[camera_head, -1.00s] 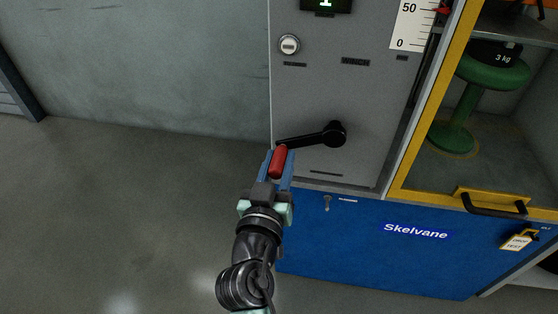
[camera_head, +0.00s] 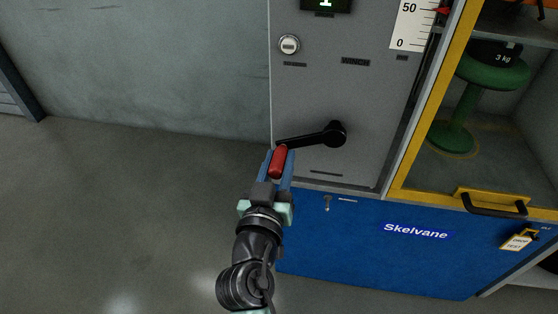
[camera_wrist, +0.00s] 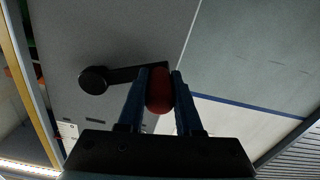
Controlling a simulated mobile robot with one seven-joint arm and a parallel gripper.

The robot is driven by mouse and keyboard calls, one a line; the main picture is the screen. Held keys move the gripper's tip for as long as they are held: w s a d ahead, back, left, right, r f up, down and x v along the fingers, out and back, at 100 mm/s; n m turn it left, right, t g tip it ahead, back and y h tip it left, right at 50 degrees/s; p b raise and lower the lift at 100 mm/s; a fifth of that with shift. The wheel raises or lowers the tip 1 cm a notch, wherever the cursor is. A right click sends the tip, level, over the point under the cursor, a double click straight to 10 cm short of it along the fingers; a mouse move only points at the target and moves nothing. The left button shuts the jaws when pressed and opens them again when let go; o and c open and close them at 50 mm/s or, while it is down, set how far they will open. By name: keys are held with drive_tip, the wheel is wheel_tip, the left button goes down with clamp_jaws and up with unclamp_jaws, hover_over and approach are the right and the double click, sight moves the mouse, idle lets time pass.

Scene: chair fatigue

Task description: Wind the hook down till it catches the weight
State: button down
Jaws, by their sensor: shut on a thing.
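The winch crank has a black arm and hub (camera_head: 334,134) on the grey panel and a red handle (camera_head: 278,161) at its left end. My gripper (camera_head: 278,168) is shut on the red handle; the wrist view also shows the handle (camera_wrist: 158,90) between the blue fingers. The crank arm points left and slightly down from the hub. The black 3 kg weight (camera_head: 497,55) rests on a green stool (camera_head: 490,75) inside the yellow-framed cabinet, partly cut by the frame. The hook cannot be made out; an orange part (camera_head: 540,4) shows at the top right edge.
A scale (camera_head: 413,25) with a red pointer (camera_head: 444,11) stands beside the panel. A keyed knob (camera_head: 289,45) is above the crank. The yellow door (camera_head: 480,200) with a black handle looks closed, with a yellow tag (camera_head: 517,242) below. Floor at left is clear.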

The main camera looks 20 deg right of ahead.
drive_tip(key=shift+s+d+f+n, duration=0.1)
drive_tip(key=shift+f+n, duration=0.2)
drive_tip(key=shift+f, duration=0.1)
drive_tip(key=s+d+f+n+p, duration=0.2)
drive_tip(key=s+d+f+n, duration=0.3)
drive_tip(key=d+n, duration=0.3)
drive_tip(key=shift+s+f+n, duration=0.25)
drive_tip(key=shift+s+n, duration=0.05)
drive_tip(key=shift+n, duration=2)
drive_tip(key=shift+d, duration=0.1)
drive_tip(key=c, duration=0.8)
unclamp_jaws()
drive_tip(key=shift+o, duration=1.1)
drive_tip(key=shift+r, duration=0.1)
drive_tip(key=shift+w+r, duration=0.1)
drive_tip(key=shift+w, duration=0.05)
